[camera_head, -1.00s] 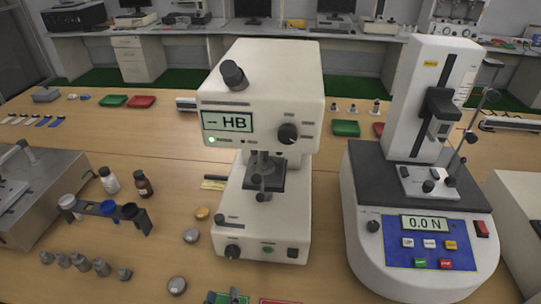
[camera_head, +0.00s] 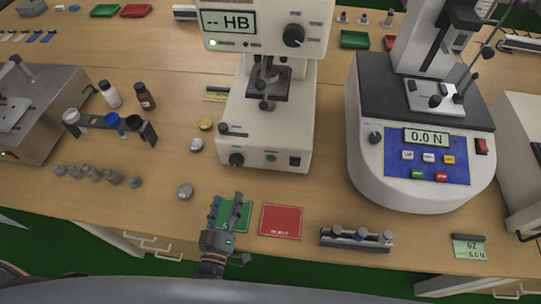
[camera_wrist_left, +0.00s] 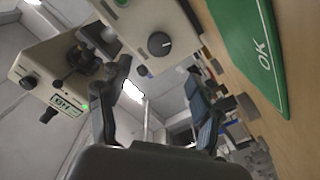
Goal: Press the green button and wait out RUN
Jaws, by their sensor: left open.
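The hardness tester (camera_head: 268,120) stands in the middle of the bench, its display (camera_head: 228,22) reading "-- HB". A green button (camera_head: 271,157) sits on its front base, between a black knob and a dark switch. In the left wrist view a green button (camera_wrist_left: 121,3) shows at the top edge. The force tester (camera_head: 420,190) at the right reads "0.0 N" and also has a green button (camera_head: 417,174), beside a red one. My left gripper (camera_head: 227,207) is open and empty over the green mat, in front of the hardness tester and apart from the buttons. My right gripper is not in view.
A green mat (camera_head: 243,221), marked OK in the left wrist view (camera_wrist_left: 255,45), lies beside a red mat (camera_head: 281,222).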

